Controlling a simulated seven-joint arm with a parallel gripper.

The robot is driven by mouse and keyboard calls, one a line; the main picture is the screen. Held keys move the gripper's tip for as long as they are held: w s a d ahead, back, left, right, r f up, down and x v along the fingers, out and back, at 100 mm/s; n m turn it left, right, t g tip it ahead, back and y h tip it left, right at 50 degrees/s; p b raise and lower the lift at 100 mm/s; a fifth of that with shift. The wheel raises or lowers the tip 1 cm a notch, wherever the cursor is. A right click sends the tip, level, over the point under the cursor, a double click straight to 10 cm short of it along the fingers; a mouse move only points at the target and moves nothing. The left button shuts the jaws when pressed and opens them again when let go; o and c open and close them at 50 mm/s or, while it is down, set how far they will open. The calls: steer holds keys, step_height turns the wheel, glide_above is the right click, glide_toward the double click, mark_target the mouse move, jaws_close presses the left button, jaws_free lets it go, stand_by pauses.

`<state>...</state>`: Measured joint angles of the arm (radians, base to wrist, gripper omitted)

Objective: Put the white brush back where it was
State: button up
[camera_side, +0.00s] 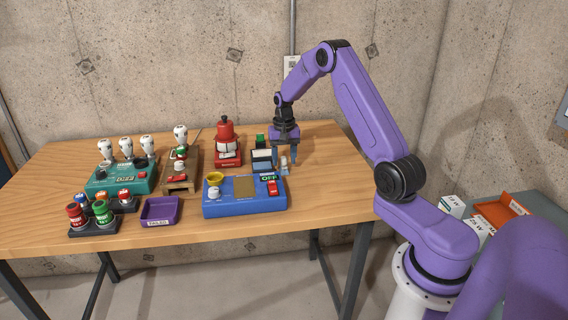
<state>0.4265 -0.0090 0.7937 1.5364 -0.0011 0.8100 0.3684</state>
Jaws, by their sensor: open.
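My gripper (285,161) points down over the right part of the wooden table, with its fingers apart. A small pale upright thing (283,164) stands between or just behind the fingers; it may be the white brush, but it is too small to tell. It sits just right of a dark block with a pale face (262,161), behind the blue panel's right end. I cannot tell whether the fingers touch it. No other thing in view is clearly a brush.
A blue panel (225,207) marked OFF lies in front of my gripper. A red device (228,155), a purple tray (160,211), a wooden stand (181,187) and a teal box with white bulbs (120,180) stand left. The table's right end (340,185) is clear.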

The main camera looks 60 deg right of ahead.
mark_target(283, 158)
step_height(283, 158, up, 9)
steer(key=shift+r, duration=0.2)
steer(key=s+a+r+n, duration=0.2)
steer(key=s+a+n, duration=0.1)
steer(key=a, duration=0.5)
steer(key=s+a+r+n, duration=0.1)
steer(key=s+a+n, duration=0.2)
steer(key=a, duration=0.5)
steer(key=s+a+r+n, duration=0.2)
steer(key=s+a+n, duration=0.15)
steer(key=a, duration=0.45)
steer(key=s+a+n, duration=0.2)
steer(key=s+n, duration=0.4)
steer(key=s, duration=0.7)
steer(key=s+a+f+n, duration=0.1)
steer(key=s+n, duration=0.5)
steer(key=s, duration=0.7)
steer(key=shift+s+a+f, duration=0.2)
steer(key=shift+s+a, duration=0.1)
steer(key=shift+a, duration=0.55)
